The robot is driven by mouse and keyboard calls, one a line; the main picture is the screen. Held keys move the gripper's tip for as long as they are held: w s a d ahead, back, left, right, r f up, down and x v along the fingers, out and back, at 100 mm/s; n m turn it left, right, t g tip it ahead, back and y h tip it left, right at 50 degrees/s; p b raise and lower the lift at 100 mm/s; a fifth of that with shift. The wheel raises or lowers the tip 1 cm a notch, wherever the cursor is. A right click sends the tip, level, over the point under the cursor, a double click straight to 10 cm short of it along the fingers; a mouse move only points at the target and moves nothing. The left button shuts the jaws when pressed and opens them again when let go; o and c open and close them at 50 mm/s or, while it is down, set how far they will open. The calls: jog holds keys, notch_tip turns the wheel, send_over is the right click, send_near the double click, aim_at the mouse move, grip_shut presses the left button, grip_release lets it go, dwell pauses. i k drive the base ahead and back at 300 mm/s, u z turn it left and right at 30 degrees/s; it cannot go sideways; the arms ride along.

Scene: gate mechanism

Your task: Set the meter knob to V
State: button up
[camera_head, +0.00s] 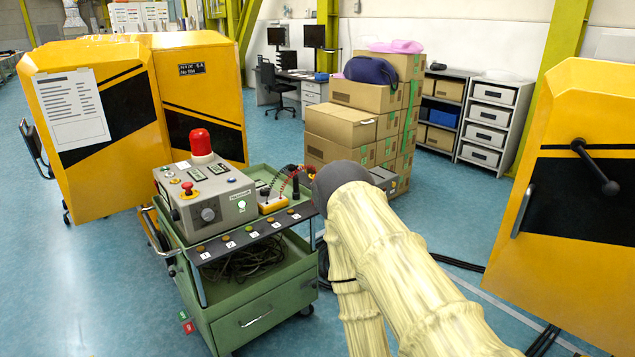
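A small yellow device (271,206) with a pale top, perhaps the meter, sits on the green cart beside the grey control box. Red and dark leads rise from around it. It is too small to make out a meter knob or its setting. A round grey knob (208,214) shows on the front of the control box (231,198), but I cannot tell its markings. My gripper is not visible; my cream-sleeved arm and its grey joint fill the lower middle, right of the cart, and may hide it.
The green cart (262,309) has cables on its lower shelf and a row of labelled buttons along its front edge. A red beacon (200,143) stands on the control box. Yellow cabinets (195,85) stand behind left; another (585,250) is at right. Stacked cartons (341,124) stand behind.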

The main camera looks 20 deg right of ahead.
aim_at(263, 192)
jog(key=z, duration=0.15)
jog(key=i, duration=1.4)
jog(key=u, duration=0.65)
